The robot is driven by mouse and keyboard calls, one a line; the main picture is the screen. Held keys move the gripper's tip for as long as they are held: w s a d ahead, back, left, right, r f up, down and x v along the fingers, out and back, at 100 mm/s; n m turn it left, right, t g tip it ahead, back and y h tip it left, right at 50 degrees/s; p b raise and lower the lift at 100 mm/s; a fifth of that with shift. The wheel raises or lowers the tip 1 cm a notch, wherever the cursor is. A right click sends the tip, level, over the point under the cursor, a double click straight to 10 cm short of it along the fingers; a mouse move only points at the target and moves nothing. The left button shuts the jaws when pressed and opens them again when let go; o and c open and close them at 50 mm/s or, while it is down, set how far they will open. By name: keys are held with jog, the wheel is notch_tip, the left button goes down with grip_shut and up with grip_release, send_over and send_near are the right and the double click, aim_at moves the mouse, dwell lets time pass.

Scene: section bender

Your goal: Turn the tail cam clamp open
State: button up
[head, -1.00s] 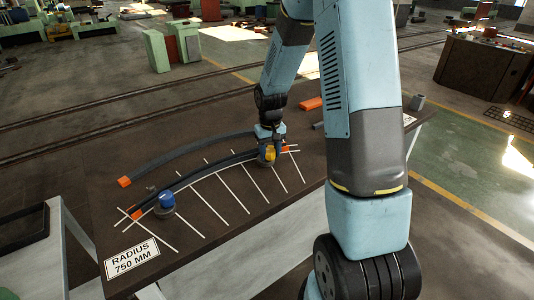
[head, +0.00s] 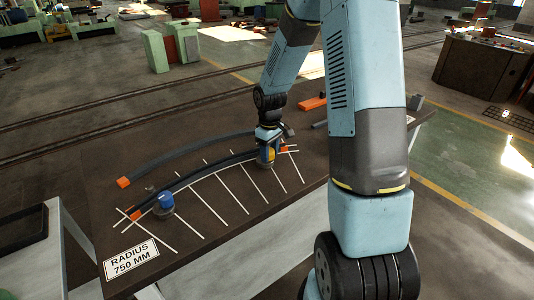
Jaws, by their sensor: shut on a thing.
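A cam clamp with a yellow top (head: 267,154) stands at the right end of the curved dark bar (head: 205,172) on the marked table. My gripper (head: 267,148) points down from above and is shut on this yellow clamp. The fingers partly hide its handle, so its exact angle is hard to tell. A second clamp with a blue top (head: 166,200) stands at the left end of the bar, apart from my gripper. I cannot read which clamp is named tail.
White radius lines cross the dark table (head: 235,215). Another curved bar (head: 180,156) with an orange end lies behind. A "RADIUS 750 MM" sign (head: 132,260) lies at the front left. An orange block (head: 312,103) is at the back. My arm hides part of the table's right side.

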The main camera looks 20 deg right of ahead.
aim_at(270, 151)
jog(key=shift+s+a+f, duration=0.1)
jog(key=shift+s+f, duration=0.05)
jog(key=shift+s, duration=0.1)
jog(key=o, duration=0.9)
jog(key=shift+c, duration=0.2)
jog(key=shift+o, duration=0.7)
jog(key=shift+w, duration=0.1)
jog(key=shift+r, duration=0.2)
notch_tip(270, 151, up, 14)
jog(key=shift+f, duration=0.25)
